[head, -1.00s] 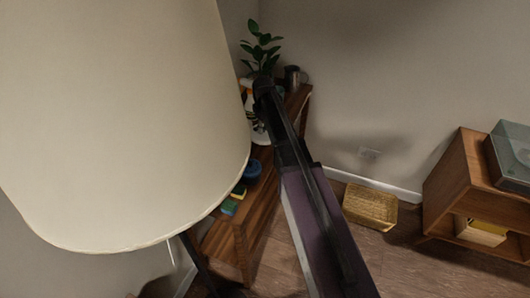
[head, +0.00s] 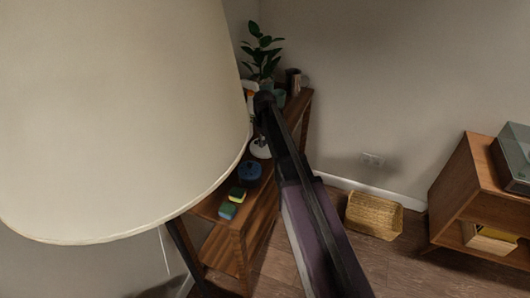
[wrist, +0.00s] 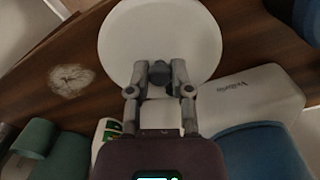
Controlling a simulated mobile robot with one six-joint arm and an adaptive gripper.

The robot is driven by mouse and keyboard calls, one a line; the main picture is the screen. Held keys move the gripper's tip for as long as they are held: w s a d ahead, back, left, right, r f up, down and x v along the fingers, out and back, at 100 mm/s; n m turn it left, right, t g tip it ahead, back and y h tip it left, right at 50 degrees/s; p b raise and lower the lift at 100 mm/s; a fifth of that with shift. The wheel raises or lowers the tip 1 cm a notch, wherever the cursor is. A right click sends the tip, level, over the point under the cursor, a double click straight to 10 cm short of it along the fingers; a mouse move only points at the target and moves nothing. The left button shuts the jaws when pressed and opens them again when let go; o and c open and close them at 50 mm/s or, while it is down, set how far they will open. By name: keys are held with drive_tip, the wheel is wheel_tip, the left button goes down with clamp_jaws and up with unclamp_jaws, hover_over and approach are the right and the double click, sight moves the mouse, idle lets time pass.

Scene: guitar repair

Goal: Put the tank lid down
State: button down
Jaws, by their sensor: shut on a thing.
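In the wrist view the tank lid is a pale, round white disc (wrist: 188,32) with a dark knob at its centre. My gripper (wrist: 160,78) is shut on that knob and holds the lid in front of its fingertips. Below the lid in this view is the brown wooden surface (wrist: 35,82); I cannot tell whether they touch. In the head view my dark arm reaches to the wooden shelf (head: 228,245), and its end hides the fingertips. A small white shape (head: 260,149) shows beside the arm there; I cannot tell whether it is the lid.
A white container with lettering (wrist: 250,95), a blue thing (wrist: 262,152) and a green cylinder (wrist: 35,138) are close around my gripper. The shelf holds a blue jar (head: 249,173), sponges (head: 228,211) and a plant (head: 262,50). A large lampshade (head: 110,110) blocks the left.

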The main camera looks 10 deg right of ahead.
sight(264, 148)
idle(0.4)
drive_tip(key=shift+f+b, duration=1.85)
drive_tip(key=shift+f, duration=0.05)
drive_tip(key=shift+f, duration=0.15)
drive_tip(key=c, duration=0.5)
unclamp_jaws()
drive_tip(key=shift+c, duration=0.2)
wheel_tip(264, 148, up, 12)
drive_tip(key=p, duration=1.2)
drive_tip(key=shift+r, duration=0.2)
drive_tip(key=shift+s, duration=0.15)
